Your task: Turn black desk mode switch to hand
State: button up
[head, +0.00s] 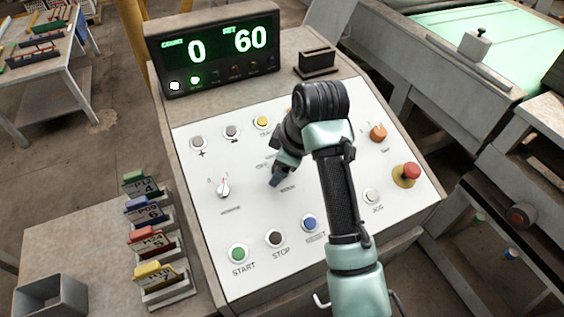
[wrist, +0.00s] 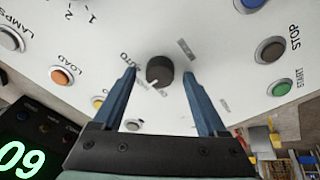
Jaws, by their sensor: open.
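The black mode switch (wrist: 160,70) is a round knob on the white desk panel (wrist: 215,20). Its white pointer mark faces down and to the left in the wrist view. A label ending in "UTO" lies to its left, and a small grey label to its upper right is too blurred to read. My gripper (wrist: 158,76) is open, with one blue finger on each side of the knob. Gaps show between fingers and knob, and I cannot tell any contact. In the head view my gripper (head: 279,177) is low over the panel's middle and hides the switch.
START (head: 238,253), STOP (head: 275,238) and RESET (head: 310,223) buttons line the front. A white selector (head: 223,188) is left, an orange knob (head: 377,132) right, a red mushroom button (head: 406,174) further right. The counter display (head: 214,50) stands behind.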

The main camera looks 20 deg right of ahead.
jog(key=p+v, duration=0.2)
jog(key=v, duration=1)
jog(key=shift+r, duration=0.4)
jog(key=shift+s, duration=0.1)
